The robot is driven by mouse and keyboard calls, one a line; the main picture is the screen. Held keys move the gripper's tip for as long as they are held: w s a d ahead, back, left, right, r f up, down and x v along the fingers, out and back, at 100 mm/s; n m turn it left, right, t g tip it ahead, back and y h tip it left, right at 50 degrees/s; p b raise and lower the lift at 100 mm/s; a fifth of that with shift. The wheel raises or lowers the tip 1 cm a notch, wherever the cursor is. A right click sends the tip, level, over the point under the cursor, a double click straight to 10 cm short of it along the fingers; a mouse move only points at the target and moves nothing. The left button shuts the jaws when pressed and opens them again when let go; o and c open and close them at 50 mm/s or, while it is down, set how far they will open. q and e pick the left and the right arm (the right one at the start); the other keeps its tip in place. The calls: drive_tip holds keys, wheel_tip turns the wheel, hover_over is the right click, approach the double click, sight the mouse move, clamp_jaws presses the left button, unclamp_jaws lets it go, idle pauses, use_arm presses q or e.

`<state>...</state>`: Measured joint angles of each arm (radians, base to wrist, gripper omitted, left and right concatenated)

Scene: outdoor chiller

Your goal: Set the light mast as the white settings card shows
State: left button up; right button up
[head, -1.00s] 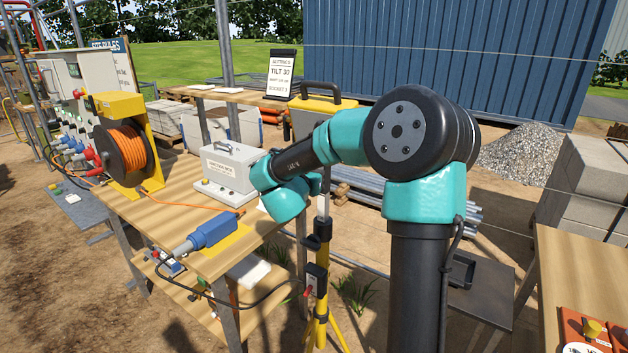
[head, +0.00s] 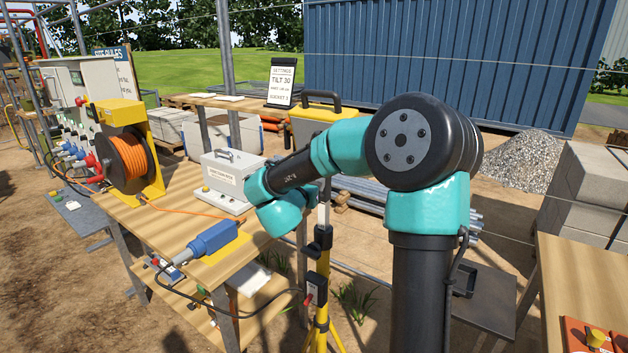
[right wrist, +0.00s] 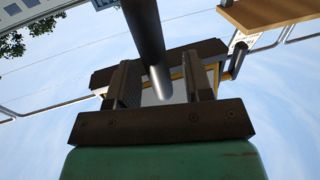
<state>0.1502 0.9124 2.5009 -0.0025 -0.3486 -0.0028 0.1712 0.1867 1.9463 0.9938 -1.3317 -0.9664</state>
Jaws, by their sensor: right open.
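My right gripper is hidden in the head view. In the right wrist view my right gripper (right wrist: 163,80) is open, with a dark rod (right wrist: 148,35) showing between its fingers; I cannot tell whether they touch. My left gripper is not in view.
A wooden bench (head: 177,230) holds a white control box (head: 228,172), an orange cable reel (head: 128,155) and a blue connector (head: 213,240). A black cable runs from the connector to the mast. A second table (head: 575,280) stands at the right. Socket panels stand at the left.

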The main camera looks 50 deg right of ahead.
drive_tip(key=v, duration=1.5)
drive_tip(key=shift+a, duration=0.1)
drive_tip(key=w+a+f+n+t+y, duration=0.2)
drive_tip(key=w+a+f+n+y, duration=0.15)
drive_tip(key=f, duration=0.55)
drive_tip(key=w+a+f+n+t+y, duration=0.25)
drive_tip(key=f+y, duration=0.25)
drive_tip(key=f, duration=0.3)
drive_tip(key=w+a+f+n+t+y, duration=0.1)
drive_tip(key=w+a+f+n+y, duration=0.2)
drive_tip(key=f, duration=0.6)
drive_tip(key=s+a+f+n+g+y, duration=0.1)
drive_tip(key=s+a+f+g+y, duration=0.15)
drive_tip(key=f, duration=0.35)
drive_tip(key=s+a+f+n+g+y, duration=0.1)
drive_tip(key=s+a+f+y, duration=0.15)
drive_tip(key=f, duration=0.45)
drive_tip(key=s+a+f+g+y, duration=0.2)
drive_tip(key=s+f+g, duration=0.1)
drive_tip(key=s+f, duration=0.2)
drive_tip(key=s+a+f+n+g+y, duration=0.1)
drive_tip(key=s+a+f+g+y, duration=0.1)
drive_tip(key=s+f, duration=0.4)
drive_tip(key=shift+s+a+g, duration=0.8)
drive_tip(key=shift+s+g, duration=0.4)
